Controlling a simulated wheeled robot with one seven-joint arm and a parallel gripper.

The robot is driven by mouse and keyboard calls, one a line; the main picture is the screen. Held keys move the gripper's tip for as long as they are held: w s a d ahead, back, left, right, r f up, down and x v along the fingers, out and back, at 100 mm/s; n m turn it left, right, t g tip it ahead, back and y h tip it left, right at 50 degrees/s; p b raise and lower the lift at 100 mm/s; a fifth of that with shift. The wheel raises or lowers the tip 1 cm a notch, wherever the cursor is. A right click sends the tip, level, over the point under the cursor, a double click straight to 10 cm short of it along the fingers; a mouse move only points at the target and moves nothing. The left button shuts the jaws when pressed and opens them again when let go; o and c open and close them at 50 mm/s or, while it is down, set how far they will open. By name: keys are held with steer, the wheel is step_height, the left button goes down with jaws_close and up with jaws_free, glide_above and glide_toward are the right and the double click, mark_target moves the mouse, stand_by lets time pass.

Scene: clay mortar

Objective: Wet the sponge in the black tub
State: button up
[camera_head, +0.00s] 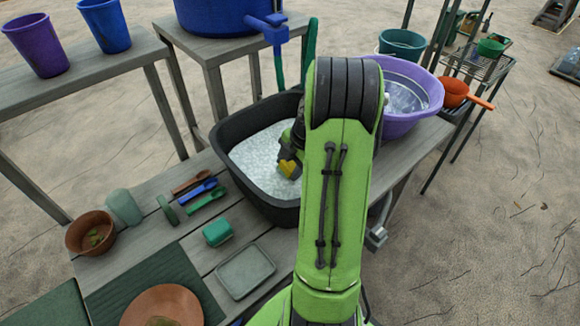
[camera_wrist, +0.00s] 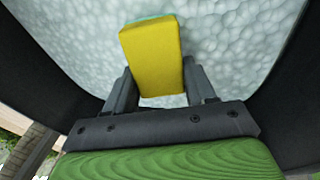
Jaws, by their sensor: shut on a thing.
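The black tub (camera_head: 228,118) stands on the grey bench and holds pale, bubbly-looking water (camera_head: 256,160). My gripper (camera_wrist: 160,95) is inside the tub's rim, shut on a yellow sponge (camera_wrist: 152,58) with a green-blue layer at its far edge. In the head view the sponge (camera_head: 288,168) shows as a small yellow patch against the water. The wrist view shows the sponge between both fingers with the water surface filling the background. I cannot tell whether the sponge touches the water. My green arm hides the tub's right side.
A purple basin (camera_head: 425,92) stands right of the arm. A blue barrel (camera_head: 215,15) with a tap stands behind the tub. Small tools, a green box (camera_head: 218,232), a square dish (camera_head: 245,270) and a brown pot (camera_head: 90,232) lie to the left and front.

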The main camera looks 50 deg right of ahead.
step_height(320, 180, up, 13)
steer(key=p, duration=0.8)
steer(key=shift+r, duration=0.15)
